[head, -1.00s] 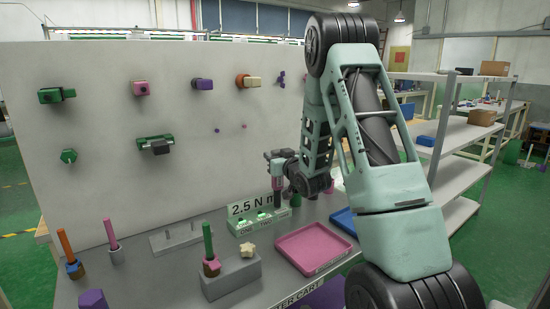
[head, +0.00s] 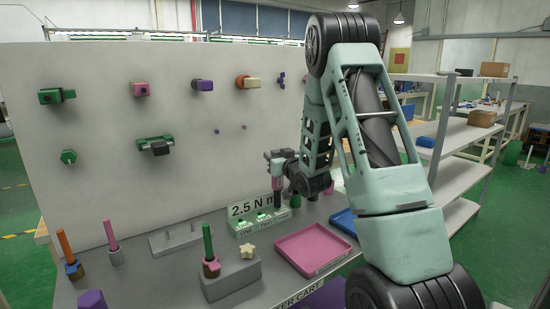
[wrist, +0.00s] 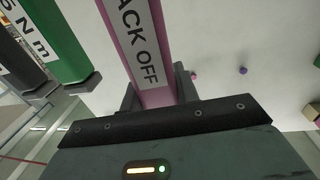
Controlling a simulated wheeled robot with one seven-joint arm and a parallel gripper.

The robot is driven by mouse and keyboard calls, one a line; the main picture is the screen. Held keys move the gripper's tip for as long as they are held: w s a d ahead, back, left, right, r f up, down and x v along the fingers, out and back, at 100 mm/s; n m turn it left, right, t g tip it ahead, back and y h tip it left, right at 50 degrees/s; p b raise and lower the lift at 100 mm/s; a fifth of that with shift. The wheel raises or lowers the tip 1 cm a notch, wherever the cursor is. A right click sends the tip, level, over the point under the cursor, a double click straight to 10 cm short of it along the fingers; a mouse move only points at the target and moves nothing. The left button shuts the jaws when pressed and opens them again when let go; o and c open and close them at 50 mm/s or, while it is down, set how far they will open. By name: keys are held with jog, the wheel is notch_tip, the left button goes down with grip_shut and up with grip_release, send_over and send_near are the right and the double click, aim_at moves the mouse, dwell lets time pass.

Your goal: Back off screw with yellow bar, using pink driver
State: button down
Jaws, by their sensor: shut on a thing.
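My gripper (head: 276,166) is shut on the pink driver (head: 277,184) at the far side of the bench, in front of the white panel. In the wrist view the pink driver (wrist: 146,45) runs between my fingers and carries a label reading "BACK OFF". The driver's lower end is dark and points down in the head view. I cannot tell whether its tip touches the stand below. The screw with the yellow bar (head: 253,82) is on the upper panel, left of and above my gripper; the bar lies sideways in front of an orange round part (head: 241,81).
Other coloured fittings, such as a purple one (head: 203,85) and a green one (head: 57,96), stick out from the panel (head: 110,170). A green driver (wrist: 58,40) stands close beside mine. A "2.5 N m" stand (head: 262,220) and a pink tray (head: 313,249) occupy the bench.

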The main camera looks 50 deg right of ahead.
dwell(0.4)
notch_tip(320, 180, up, 5)
jog(key=p, duration=0.3)
jog(key=shift+r, duration=0.1)
dwell(0.4)
